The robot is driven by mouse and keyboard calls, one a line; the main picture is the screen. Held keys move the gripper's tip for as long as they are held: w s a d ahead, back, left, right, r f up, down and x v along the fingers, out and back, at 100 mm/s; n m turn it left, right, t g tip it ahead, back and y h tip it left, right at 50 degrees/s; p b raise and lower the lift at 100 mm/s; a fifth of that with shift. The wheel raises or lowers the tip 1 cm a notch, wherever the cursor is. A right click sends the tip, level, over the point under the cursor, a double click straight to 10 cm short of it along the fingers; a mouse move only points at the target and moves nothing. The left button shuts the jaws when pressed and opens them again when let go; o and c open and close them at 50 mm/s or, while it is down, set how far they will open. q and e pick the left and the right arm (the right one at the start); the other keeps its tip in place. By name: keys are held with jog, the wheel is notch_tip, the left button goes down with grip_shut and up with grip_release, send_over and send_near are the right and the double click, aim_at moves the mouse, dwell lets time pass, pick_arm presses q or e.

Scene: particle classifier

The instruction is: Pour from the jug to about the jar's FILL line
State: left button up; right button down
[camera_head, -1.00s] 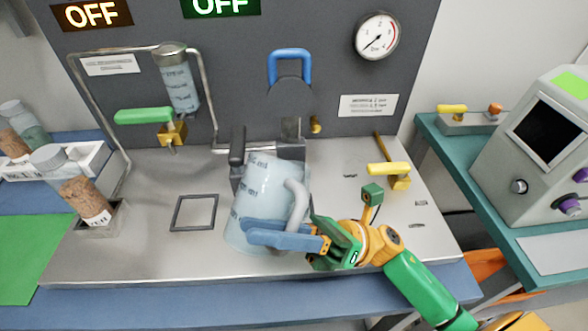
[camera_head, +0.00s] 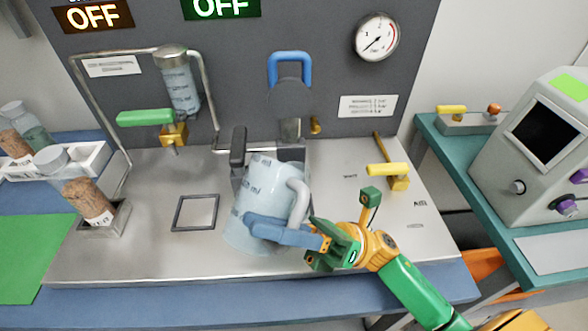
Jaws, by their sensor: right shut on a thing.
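A clear, bluish jug (camera_head: 252,205) with dark markings and a pale handle (camera_head: 298,203) is at the middle of the steel worktop, slightly tilted. My right gripper (camera_head: 285,230) is shut on the jug at its lower right side, by the handle. A jar (camera_head: 80,187) with brown grains and a white label stands at the left in a square metal holder; its label is partly readable and I see no FILL line clearly. Whether the jug touches the worktop cannot be told. My left gripper is not in view.
An empty square frame (camera_head: 195,212) lies on the worktop between jar and jug. A blue-handled clamp (camera_head: 290,68) stands behind the jug. A green-handled valve (camera_head: 145,117) is at the left, a yellow-handled one (camera_head: 388,170) at the right. A white rack (camera_head: 85,160) holds more jars.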

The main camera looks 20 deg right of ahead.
jog(key=shift+w+d+r+m+t+y+p, duration=0.1)
jog(key=shift+d+r+m+t+y+p, duration=0.1)
jog(key=shift+r+m+t+p, duration=0.45)
jog(key=shift+w+d+r+m+t+y+p, duration=0.1)
jog(key=shift+d+r+m+t+y+p, duration=0.1)
jog(key=shift+r+m+t+p, duration=0.5)
jog(key=shift+w+d+r+m+t+y+p, duration=0.1)
jog(key=shift+r+m+t+y+p, duration=0.2)
jog(key=shift+m+t, duration=0.55)
dwell(2.1)
jog(key=f+n+g+b, duration=0.1)
jog(key=n+g, duration=0.1)
jog(key=f+n+g+h+b, duration=0.1)
jog(key=f+n+g+b, duration=0.1)
jog(key=s+a+f+n+g+b, duration=0.1)
jog(key=f+n+g+b, duration=0.1)
jog(key=shift+w+r+p, duration=0.1)
jog(key=shift+r+p, duration=0.3)
jog(key=shift+r, duration=0.05)
jog(key=shift+a+f+n+g+h, duration=0.1)
jog(key=shift+f+n+g+h, duration=0.1)
jog(key=shift+n+g+h, duration=0.35)
jog(key=s+a+f+n+g+h+b, duration=0.1)
jog(key=s+a+f+n+h+b, duration=0.1)
jog(key=f+n+h+b, duration=0.3)
notch_tip(320, 180, down, 4)
jog(key=shift+s+a+f+n+h+b, duration=0.1)
jog(key=shift+s+a+n+h+b, duration=0.3)
jog(key=shift+a+n+h, duration=0.25)
